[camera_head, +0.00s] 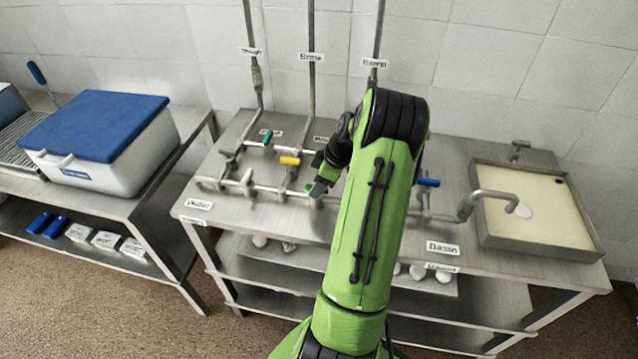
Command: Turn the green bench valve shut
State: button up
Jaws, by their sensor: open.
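A small bright green valve handle (309,187) shows on the bench pipework, between the yellow valve handle and my gripper. It is partly hidden, so I cannot tell its full angle. A teal-green handle (267,137) sits farther back on the left branch of the pipes. My gripper (318,189) is open, pointing down and left at the front pipe, right beside the bright green handle. I cannot tell whether it touches the handle. My green arm hides the middle of the pipework.
A yellow handle (290,161) stands close left of my gripper. A blue handle (428,182) is right of my arm. A curved spout (500,197) reaches over a basin (545,246) at right. Vertical pipes rise behind. A blue-lidded cooler (105,165) stands on the left table.

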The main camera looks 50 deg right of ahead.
grip_shut()
jog(key=shift+m+b, duration=0.35)
jog(key=shift+m, duration=0.05)
jog(key=m+h+b, duration=0.1)
jog(key=m, duration=0.1)
jog(key=m+b, duration=0.1)
jog(key=shift+a+m+t+h, duration=0.15)
jog(key=shift+m+t+h, duration=0.15)
jog(key=shift+m+h, duration=0.1)
jog(key=m+h+b, duration=0.1)
jog(key=m+b, duration=0.1)
jog(key=m, duration=0.2)
jog(key=shift+a+m+h+b, duration=0.1)
jog(key=shift+m+h+b, duration=0.2)
jog(key=shift+h+b, duration=0.1)
jog(key=m+g+h+b, duration=0.1)
jog(key=m, duration=0.3)
jog(key=shift+w+a, duration=0.1)
jog(key=shift+w, duration=0.05)
jog(key=m, duration=0.2)
jog(key=m+g+h, duration=0.1)
jog(key=m, duration=0.1)
jog(key=shift+r+g+b, duration=0.1)
jog(key=shift+g+b, duration=0.2)
jog(key=shift+b, duration=0.1)
jog(key=shift+m, duration=0.5)
